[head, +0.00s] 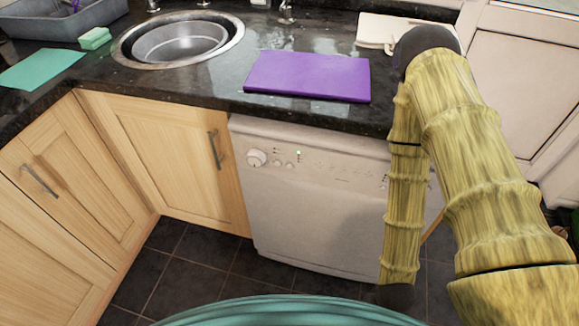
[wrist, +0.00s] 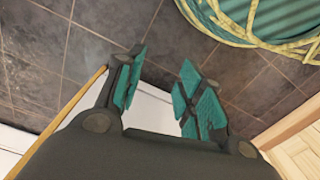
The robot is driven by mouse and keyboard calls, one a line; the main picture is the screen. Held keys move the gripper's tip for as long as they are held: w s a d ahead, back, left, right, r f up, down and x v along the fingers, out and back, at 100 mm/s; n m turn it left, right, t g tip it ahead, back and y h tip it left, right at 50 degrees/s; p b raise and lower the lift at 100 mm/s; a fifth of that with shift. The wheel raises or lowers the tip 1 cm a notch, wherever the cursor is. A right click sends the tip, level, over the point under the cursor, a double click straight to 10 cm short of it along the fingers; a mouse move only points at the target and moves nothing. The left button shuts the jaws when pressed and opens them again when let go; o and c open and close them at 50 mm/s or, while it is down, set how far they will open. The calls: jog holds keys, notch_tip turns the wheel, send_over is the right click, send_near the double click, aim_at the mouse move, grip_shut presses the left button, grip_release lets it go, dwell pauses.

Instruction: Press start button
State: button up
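A white dishwasher (head: 320,210) stands under the counter in the head view. Its control panel (head: 325,165) has a round knob (head: 257,158) at the left, small round buttons (head: 284,164) beside it, and a small pale green spot. More small marks sit at the panel's right end, close to my arm. Which control is the start button cannot be told. My gripper (wrist: 163,85) shows in the wrist view with its teal finger pads apart and nothing held. A white surface, probably the dishwasher front, shows behind the fingers. In the head view my arm hangs over the panel's right end.
Above is a dark granite counter (head: 215,93) with a purple board (head: 308,76), a round sink (head: 180,42), a green cloth (head: 42,69) and a sponge (head: 95,38). Wooden cabinets (head: 165,150) stand left of the dishwasher. The dark tiled floor (head: 200,262) in front is clear.

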grip_shut()
dwell(1.1)
